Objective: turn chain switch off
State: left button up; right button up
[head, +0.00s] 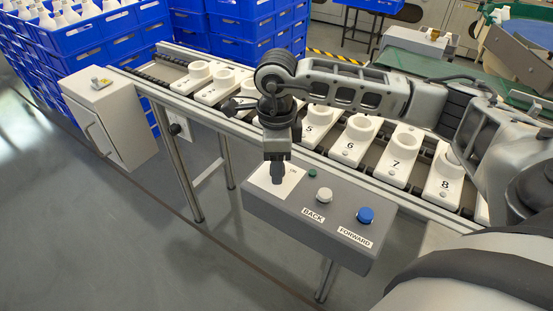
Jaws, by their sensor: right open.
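A grey control box (270,207) is fixed along the near side of the conveyor. A white plate (262,183) marked ON is at its left end; the switch on it is hidden behind my right gripper. My right gripper (277,180) points down over this plate, its jaws open. I cannot tell whether its fingers touch the switch. A small green lamp (312,173) sits right of the plate. The light BACK button (324,195) and the blue FORWARD button (365,215) are further right. My left gripper is not in view.
The conveyor (180,87) carries several numbered white holders, including holder 7 (403,150). A white cabinet (118,115) stands at left. Stacked blue crates (125,42) stand behind. My right arm reaches over the conveyor. The floor in front of the box is clear.

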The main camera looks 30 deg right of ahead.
notch_tip(320, 180, up, 16)
jog(key=shift+f+p, duration=0.15)
jog(key=shift+p, duration=0.2)
dwell(0.4)
